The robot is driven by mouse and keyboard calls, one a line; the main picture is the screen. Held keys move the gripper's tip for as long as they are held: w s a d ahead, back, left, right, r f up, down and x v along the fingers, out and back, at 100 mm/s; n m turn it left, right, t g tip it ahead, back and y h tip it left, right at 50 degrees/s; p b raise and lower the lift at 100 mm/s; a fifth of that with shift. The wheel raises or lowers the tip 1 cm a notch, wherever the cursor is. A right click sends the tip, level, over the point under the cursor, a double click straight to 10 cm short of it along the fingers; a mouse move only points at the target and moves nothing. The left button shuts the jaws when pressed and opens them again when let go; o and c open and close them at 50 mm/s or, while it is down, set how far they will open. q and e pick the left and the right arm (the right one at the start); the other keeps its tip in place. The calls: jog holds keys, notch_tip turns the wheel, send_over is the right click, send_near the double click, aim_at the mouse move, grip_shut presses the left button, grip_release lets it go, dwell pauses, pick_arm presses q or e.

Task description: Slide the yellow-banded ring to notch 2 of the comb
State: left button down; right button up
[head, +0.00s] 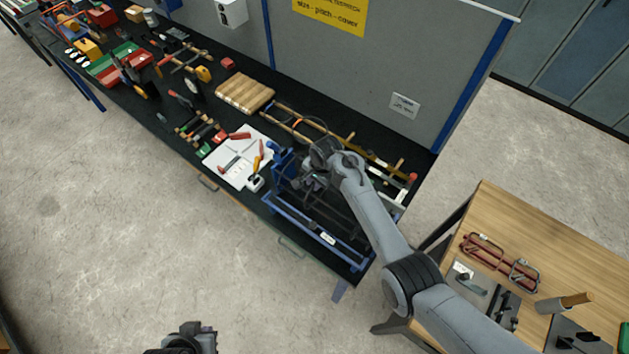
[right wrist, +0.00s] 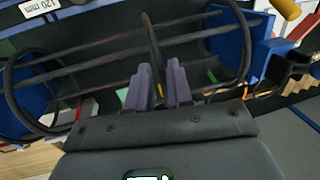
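The rebar cage, with dark long bars (right wrist: 100,72) and ring hoops, lies in a blue stand (head: 310,232) at the near right end of the bench. My right gripper (head: 312,182) is down at the cage's left part. In the right wrist view its two purple-grey fingers (right wrist: 160,82) stand apart, with a thin brownish ring (right wrist: 151,42) running down between them. A gap shows beside the ring. Another dark ring (right wrist: 10,85) is at the left.
A white board with tools (head: 222,170) lies left of the stand. Long rods (head: 290,122) and a wooden block (head: 245,93) lie behind. A grey panel (head: 350,70) borders the bench's back. A wooden table (head: 560,240) stands at right. Open floor lies in front.

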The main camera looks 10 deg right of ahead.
grip_shut()
dwell(1.1)
